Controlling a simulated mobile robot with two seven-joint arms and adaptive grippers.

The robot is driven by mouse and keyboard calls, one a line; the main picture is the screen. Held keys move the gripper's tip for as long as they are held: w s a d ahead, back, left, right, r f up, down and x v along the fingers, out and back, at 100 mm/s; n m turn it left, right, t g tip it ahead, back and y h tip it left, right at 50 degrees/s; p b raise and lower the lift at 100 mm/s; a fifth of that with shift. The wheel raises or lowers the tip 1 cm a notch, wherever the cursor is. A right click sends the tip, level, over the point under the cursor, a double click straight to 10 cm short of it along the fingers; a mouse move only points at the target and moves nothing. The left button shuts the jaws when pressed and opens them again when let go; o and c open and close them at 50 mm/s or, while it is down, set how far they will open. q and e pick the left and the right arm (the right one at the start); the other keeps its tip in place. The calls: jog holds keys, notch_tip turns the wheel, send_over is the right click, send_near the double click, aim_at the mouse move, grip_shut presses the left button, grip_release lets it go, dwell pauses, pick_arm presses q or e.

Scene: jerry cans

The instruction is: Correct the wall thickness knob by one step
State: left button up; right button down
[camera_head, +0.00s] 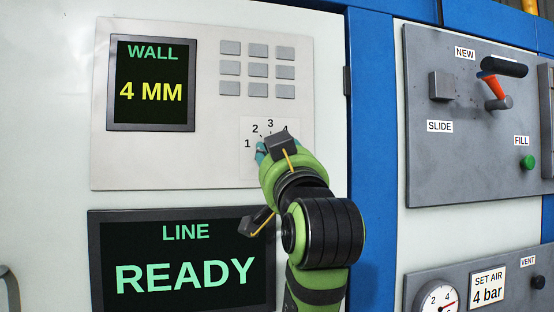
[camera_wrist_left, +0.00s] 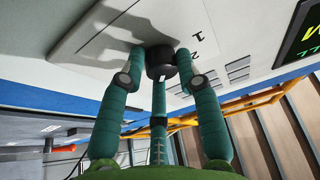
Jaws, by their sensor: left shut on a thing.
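The wall thickness knob (camera_wrist_left: 160,62) is a dark round knob on the pale panel. In the wrist view my left gripper (camera_wrist_left: 160,70) is shut on it, with teal fingers around its sides. In the head view my left gripper (camera_head: 262,152) covers the knob, so its pointer is hidden. The wall display (camera_head: 151,86) reads "WALL 4 MM" in green and yellow. My right gripper is not in view.
A keypad (camera_head: 257,69) of grey buttons sits above the dial. A line display (camera_head: 185,265) below reads "LINE READY". To the right, a grey panel (camera_head: 440,145) carries a red-orange lever (camera_head: 492,86) and a green FILL button (camera_head: 527,162). A gauge (camera_head: 437,299) is at bottom right.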

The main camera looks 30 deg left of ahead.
pick_arm(q)
jog(key=o, duration=1.1)
jog(key=shift+s+r, duration=0.1)
jog(key=shift+r, duration=0.15)
jog(key=shift+a, duration=0.1)
jog(key=shift+f, duration=0.1)
jog(key=v, duration=1.2)
jog(key=shift+f, duration=0.1)
